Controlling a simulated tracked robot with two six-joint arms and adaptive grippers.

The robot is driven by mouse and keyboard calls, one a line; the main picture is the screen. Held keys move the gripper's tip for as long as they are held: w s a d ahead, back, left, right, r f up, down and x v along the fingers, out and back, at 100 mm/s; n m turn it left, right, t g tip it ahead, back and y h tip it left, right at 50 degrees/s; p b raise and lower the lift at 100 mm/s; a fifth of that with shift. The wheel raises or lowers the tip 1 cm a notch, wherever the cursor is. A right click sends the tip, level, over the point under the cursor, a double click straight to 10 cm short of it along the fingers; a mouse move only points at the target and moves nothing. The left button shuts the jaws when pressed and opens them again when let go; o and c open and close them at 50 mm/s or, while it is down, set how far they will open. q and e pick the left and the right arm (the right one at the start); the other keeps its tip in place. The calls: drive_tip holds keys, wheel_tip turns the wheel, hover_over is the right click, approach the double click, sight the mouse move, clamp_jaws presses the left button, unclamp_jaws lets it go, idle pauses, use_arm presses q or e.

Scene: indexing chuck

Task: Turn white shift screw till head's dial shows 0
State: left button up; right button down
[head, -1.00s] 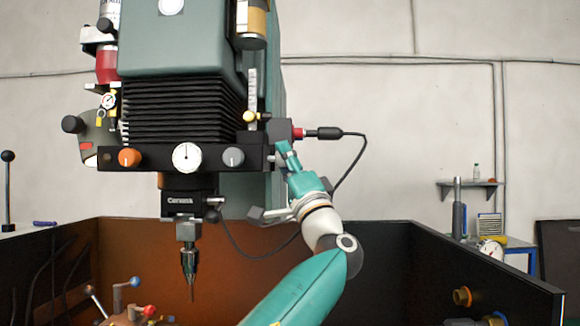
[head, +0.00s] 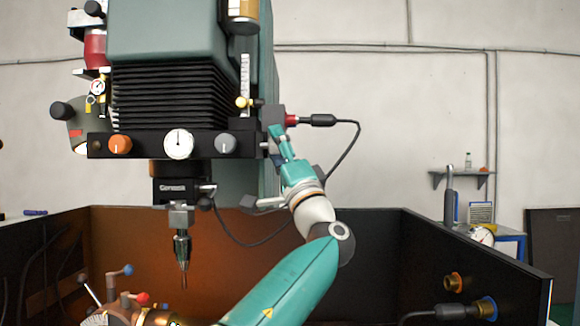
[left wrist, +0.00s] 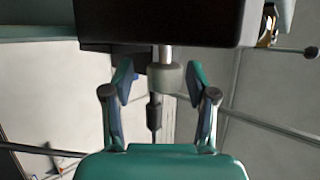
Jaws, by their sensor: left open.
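The machine head carries a dark bar with a round white dial (head: 178,144) whose needle points roughly straight up; its figures are too small to read. My left gripper (head: 280,138) is at the right end of this bar. In the left wrist view my left gripper (left wrist: 159,78) is open, one finger on each side of a pale round screw knob (left wrist: 166,78) on a short metal shaft. I take this to be the white shift screw. A gap shows on the left side; the right finger is close, contact unclear. My right gripper is not in view.
An orange knob (head: 119,145) and a grey knob (head: 226,144) flank the dial. A black cable plug (head: 318,120) sticks out right of the head, just above my gripper. The spindle tool (head: 182,250) hangs below. Dark enclosure walls (head: 375,245) surround the work area.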

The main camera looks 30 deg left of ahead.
use_arm(q)
drive_tip(key=v, duration=1.2)
drive_tip(key=shift+a, duration=0.1)
drive_tip(key=shift+r+t, duration=0.1)
drive_tip(key=shift+t, duration=0.2)
